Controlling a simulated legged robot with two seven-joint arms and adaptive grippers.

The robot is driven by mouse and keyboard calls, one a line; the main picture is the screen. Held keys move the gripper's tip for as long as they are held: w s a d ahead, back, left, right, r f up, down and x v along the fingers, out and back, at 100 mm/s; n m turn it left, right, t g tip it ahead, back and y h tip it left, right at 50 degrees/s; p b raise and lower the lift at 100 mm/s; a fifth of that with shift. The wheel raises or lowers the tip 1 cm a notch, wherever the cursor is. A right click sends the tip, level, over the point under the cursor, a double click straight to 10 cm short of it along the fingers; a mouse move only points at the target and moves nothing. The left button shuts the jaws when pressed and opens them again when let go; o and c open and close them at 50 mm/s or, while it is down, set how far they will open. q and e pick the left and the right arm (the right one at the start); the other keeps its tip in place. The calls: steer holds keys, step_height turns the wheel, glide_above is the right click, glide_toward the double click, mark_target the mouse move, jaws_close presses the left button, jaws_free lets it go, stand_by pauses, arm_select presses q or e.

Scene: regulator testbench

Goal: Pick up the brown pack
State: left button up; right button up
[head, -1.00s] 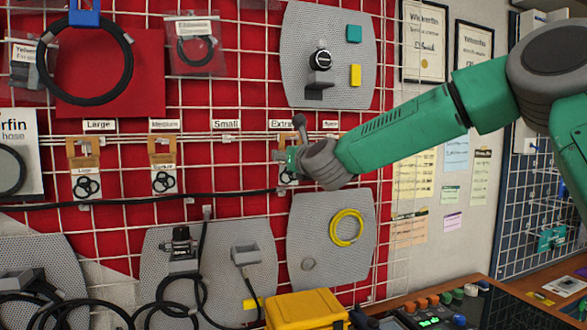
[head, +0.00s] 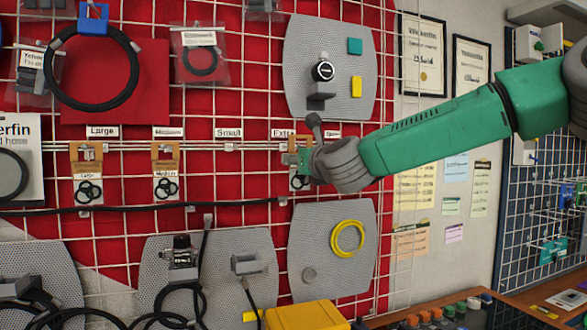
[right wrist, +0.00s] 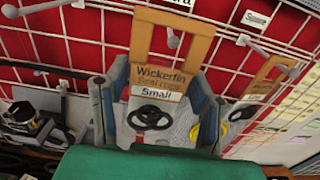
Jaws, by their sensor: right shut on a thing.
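The brown pack (right wrist: 162,75) has a brown cardboard top with a cut-out and a clear lower part with black rings. Its label reads "Wickerfin", with "Small" below. In the right wrist view it sits between the two fingers of my right gripper (right wrist: 155,105), which is shut on it. In the head view my right gripper (head: 302,163) is in front of the red grid wall, below the "Extra" label, and hides much of the pack. A round-ended hook shows at the pack's cut-out; I cannot tell whether the pack still hangs on it. My left gripper is not in view.
Other brown packs hang on the wall: a large one (head: 88,180) and a medium one (head: 166,175) to the left, and one (right wrist: 270,78) right of my gripper. Hooks stick out around it. A yellow box (head: 305,316) stands below.

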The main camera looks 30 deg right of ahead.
steer(key=d+v, duration=0.1)
steer(key=v, duration=1)
steer(key=shift+s+f+p, duration=0.2)
steer(key=shift+s+p, duration=0.05)
steer(key=shift+p, duration=0.15)
steer(key=shift+s+a+r, duration=0.1)
steer(key=shift+s+a, duration=0.3)
steer(key=shift+s, duration=0.15)
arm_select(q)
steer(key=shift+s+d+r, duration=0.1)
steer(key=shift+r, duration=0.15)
arm_select(e)
steer(key=shift+a, duration=0.25)
steer(key=shift+d, duration=0.15)
